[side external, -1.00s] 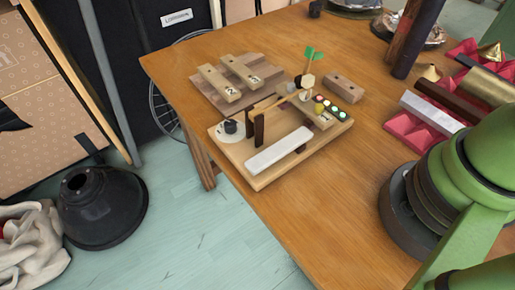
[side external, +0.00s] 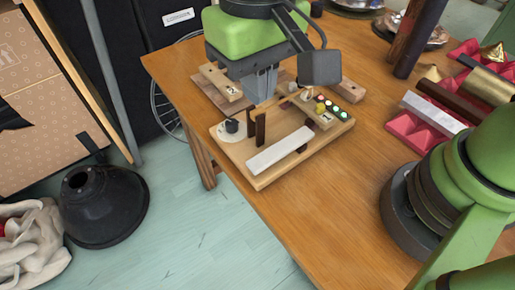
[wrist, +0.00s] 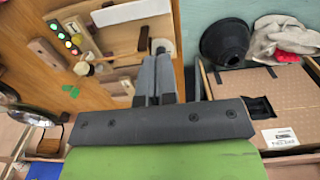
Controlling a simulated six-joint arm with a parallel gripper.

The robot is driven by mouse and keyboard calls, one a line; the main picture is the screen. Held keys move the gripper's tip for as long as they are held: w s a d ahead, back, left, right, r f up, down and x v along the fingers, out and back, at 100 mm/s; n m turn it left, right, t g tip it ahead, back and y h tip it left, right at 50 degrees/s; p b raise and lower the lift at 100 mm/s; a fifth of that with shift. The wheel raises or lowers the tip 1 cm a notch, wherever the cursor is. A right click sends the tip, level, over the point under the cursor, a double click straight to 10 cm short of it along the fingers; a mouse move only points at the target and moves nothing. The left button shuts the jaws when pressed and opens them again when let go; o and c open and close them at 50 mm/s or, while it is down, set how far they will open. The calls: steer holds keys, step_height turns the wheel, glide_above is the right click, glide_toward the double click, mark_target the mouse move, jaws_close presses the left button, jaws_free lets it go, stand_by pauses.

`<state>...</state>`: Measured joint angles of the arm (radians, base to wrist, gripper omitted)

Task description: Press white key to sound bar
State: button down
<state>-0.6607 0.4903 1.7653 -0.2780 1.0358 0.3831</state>
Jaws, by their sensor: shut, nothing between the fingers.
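The white key (side external: 279,150) is a long flat bar on the front of a wooden board (side external: 262,180); its near part shows at the top of the wrist view (wrist: 130,12). Behind it are dark upright posts (side external: 256,126) and a labelled wooden sound bar (side external: 323,118). A mallet with a pale round head (wrist: 82,68) shows in the wrist view; my gripper hides part of it in the side view. My gripper (side external: 262,101) is shut and empty, pointing down behind the posts, apart from the white key. Its fingers also show in the wrist view (wrist: 153,48).
A row of coloured buttons (side external: 331,108) is on the board's right. A loose wooden block (side external: 353,91) lies behind it, and a labelled bar (side external: 221,83) at back left. A red tray (side external: 425,125) with several bars stands right. The table front is clear.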

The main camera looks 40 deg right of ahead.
mark_target(255, 162)
steer(key=shift+f, duration=0.1)
step_height(255, 162, down, 13)
steer(key=shift+r, duration=0.15)
steer(key=shift+f, duration=0.6)
steer(key=shift+a+f, duration=0.2)
steer(key=shift+f, duration=0.45)
steer(key=shift+r, duration=0.85)
